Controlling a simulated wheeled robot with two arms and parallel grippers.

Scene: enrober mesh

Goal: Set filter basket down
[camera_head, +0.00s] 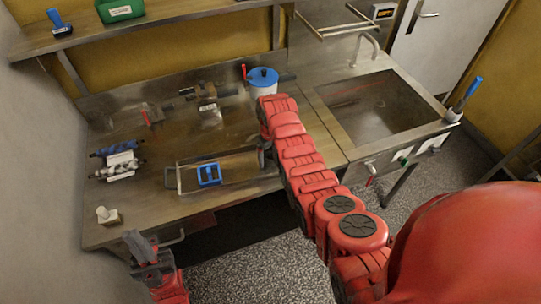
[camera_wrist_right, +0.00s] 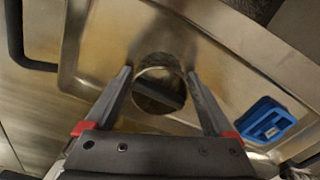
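The filter basket (camera_wrist_right: 160,91) looks like a small round metal cup with a shiny rim in the right wrist view. My right gripper (camera_wrist_right: 159,77) has one finger on each side of it, and the fingertips appear to touch its wall. The basket is over the shallow metal tray (camera_head: 232,178); I cannot tell whether it touches the tray floor. In the head view my right gripper (camera_head: 265,155) is at the tray's right end and the arm hides the basket. My left gripper (camera_head: 143,246) is low at the front left, away from the bench; its opening is unclear.
A blue block-like item (camera_head: 209,174) lies in the tray and also shows in the wrist view (camera_wrist_right: 266,121). Blue and metal rollers (camera_head: 120,160) and a small white block (camera_head: 107,215) are at the left. A blue-lidded pot (camera_head: 263,82) stands behind. The sink (camera_head: 372,105) is right.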

